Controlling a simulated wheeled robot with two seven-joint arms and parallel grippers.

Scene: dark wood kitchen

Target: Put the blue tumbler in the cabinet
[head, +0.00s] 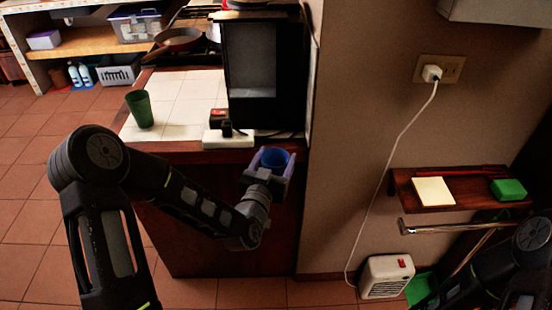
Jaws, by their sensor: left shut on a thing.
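The blue tumbler (275,158) is held in my left gripper (268,166), whose purple-grey fingers are shut on its two sides. The tumbler is in front of the counter's front edge, near the corner by the wall. Its lower part is hidden by the gripper. The underside of a pale grey box, perhaps a wall cabinet (497,12), shows at the top right; no open door is visible. My right arm shows at the lower right, but its fingers cannot be made out.
A green tumbler (140,109) stands on the white-tiled counter (178,97). A black appliance (262,75) and a power strip (228,139) are beside it. A small wall shelf (465,195), a white cord (398,150) and a heater (386,276) are on the right.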

